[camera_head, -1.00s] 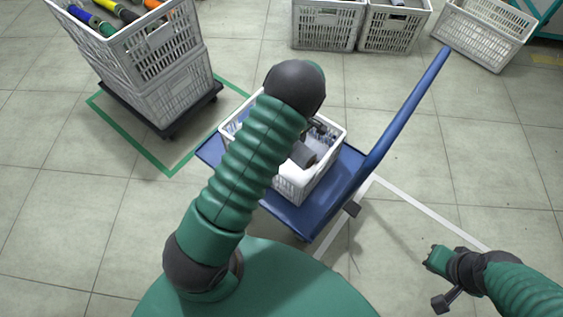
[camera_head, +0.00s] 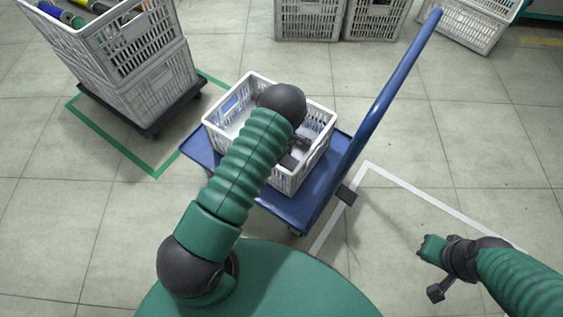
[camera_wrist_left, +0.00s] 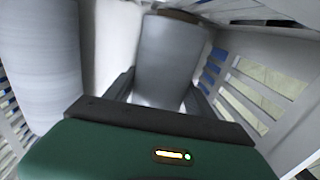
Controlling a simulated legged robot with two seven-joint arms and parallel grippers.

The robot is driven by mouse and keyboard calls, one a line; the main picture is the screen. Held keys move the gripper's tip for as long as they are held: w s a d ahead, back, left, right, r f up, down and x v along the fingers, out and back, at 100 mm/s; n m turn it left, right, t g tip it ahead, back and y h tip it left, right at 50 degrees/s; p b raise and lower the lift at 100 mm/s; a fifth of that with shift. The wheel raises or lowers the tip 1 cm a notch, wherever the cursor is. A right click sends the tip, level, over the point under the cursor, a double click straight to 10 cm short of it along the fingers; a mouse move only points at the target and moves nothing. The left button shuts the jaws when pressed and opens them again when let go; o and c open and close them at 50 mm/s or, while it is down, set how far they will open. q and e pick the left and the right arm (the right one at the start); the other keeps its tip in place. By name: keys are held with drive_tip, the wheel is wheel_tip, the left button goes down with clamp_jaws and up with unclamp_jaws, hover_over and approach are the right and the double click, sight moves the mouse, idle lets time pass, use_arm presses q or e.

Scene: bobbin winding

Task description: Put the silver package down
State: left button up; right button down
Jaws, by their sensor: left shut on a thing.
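My left gripper (camera_wrist_left: 163,92) is shut on the silver package (camera_wrist_left: 168,55), a grey, smooth, rounded piece held upright between the dark fingers in the left wrist view. In the head view my left arm reaches over the white crate (camera_head: 226,136) on the blue cart, and the gripper (camera_head: 293,158) is inside its near right part, largely hidden by the arm. Whether the package touches the crate floor I cannot tell. My right gripper (camera_head: 426,247) is low at the right, away from the crate; its fingers are too small to read.
A second grey roll (camera_wrist_left: 38,60) stands left of the held package. The blue cart (camera_head: 206,160) has a tall handle (camera_head: 385,85) on its right. Stacked crates (camera_head: 150,75) stand on a dark dolly at left; more crates (camera_head: 308,20) line the back. Floor at right is clear.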

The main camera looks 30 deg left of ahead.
use_arm(q)
drive_tip(key=o, duration=1.9)
drive_tip(key=shift+c, duration=0.2)
drive_tip(key=r+p, duration=0.1)
drive_tip(key=r, duration=0.3)
drive_tip(key=r+p, duration=0.2)
drive_tip(key=r, duration=0.2)
drive_tip(key=w+r+p, duration=0.1)
drive_tip(key=r, duration=0.2)
drive_tip(key=shift+r, duration=0.4)
drive_tip(key=shift+r+p, duration=0.3)
drive_tip(key=shift+r, duration=0.1)
drive_tip(key=s+d+r+m+t, duration=0.2)
drive_tip(key=s+d+r+m, duration=0.3)
drive_tip(key=s+r+m, duration=0.3)
drive_tip(key=s+d+r+m+t, duration=0.1)
drive_tip(key=s+d+r+m, duration=0.4)
drive_tip(key=s+r+m, duration=0.3)
wheel_tip(320, 180, up, 3)
drive_tip(key=shift+d+f+m+t, duration=0.1)
drive_tip(key=shift+d+m+t, duration=0.25)
drive_tip(key=shift+m, duration=0.55)
drive_tip(key=shift+a, duration=0.1)
